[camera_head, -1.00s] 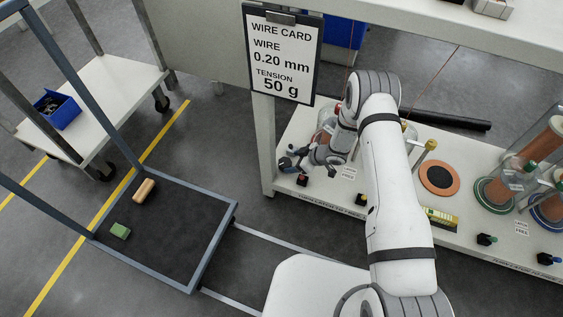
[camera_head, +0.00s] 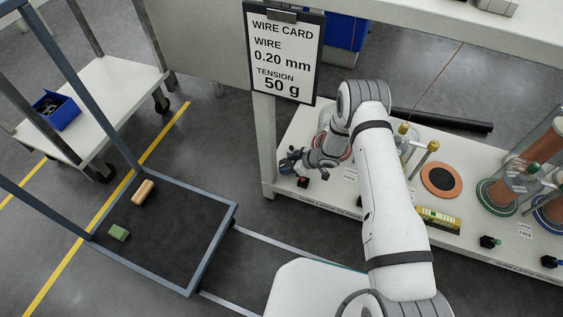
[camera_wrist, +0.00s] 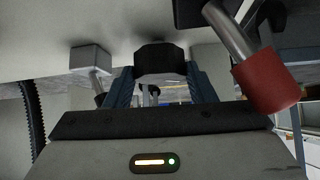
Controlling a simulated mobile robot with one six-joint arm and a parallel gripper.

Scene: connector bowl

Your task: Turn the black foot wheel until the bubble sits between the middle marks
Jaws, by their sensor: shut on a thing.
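My gripper (camera_head: 289,162) is at the left end of the white bench. In the wrist view my gripper (camera_wrist: 160,88) is shut on a black faceted knob (camera_wrist: 161,58), which looks like the black foot wheel and sits between the two blue-grey fingers. In the head view the wheel cannot be made out at the jaws. A yellow-green strip like a bubble level (camera_head: 438,220) lies near the bench's front edge, right of my arm. Its bubble and marks are too small to read.
A red-collared rod (camera_wrist: 265,82) slants close by on the right in the wrist view. A small red-topped black block (camera_head: 303,182) is just below my gripper on the bench (camera_head: 285,190). Glass-covered spools (camera_head: 522,175) stand at the right. A wire card (camera_head: 283,55) hangs above.

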